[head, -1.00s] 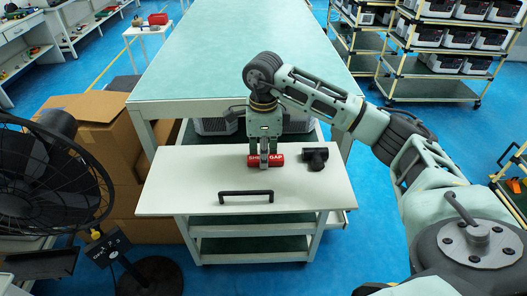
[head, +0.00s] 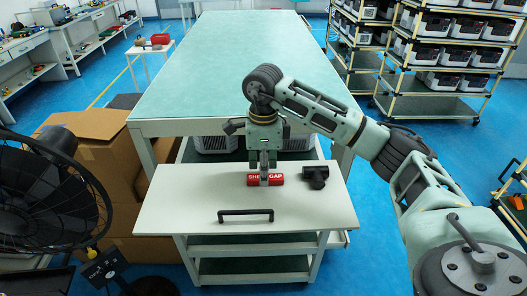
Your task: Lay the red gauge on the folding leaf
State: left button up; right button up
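The red gauge (head: 279,180), a red bar with white lettering, lies across the white panel near its back edge. This panel (head: 180,205) looks like the folding leaf; it is flat and level, with a black handle (head: 246,212) near its front edge. My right gripper (head: 265,164) points down over the middle of the gauge. Its fingers are close together and look shut on the gauge's middle, which they partly hide. The gauge appears to touch the panel or be just above it. My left gripper is out of view.
A long green-topped table (head: 225,70) stands behind. A black fan (head: 45,205) and cardboard boxes (head: 105,165) are at left. Shelved racks (head: 430,105) stand at right. The panel's left part is bare.

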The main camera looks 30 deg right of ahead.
notch_tip(320, 180, up, 10)
jog(key=b, duration=0.1)
jog(key=shift+r, duration=0.25)
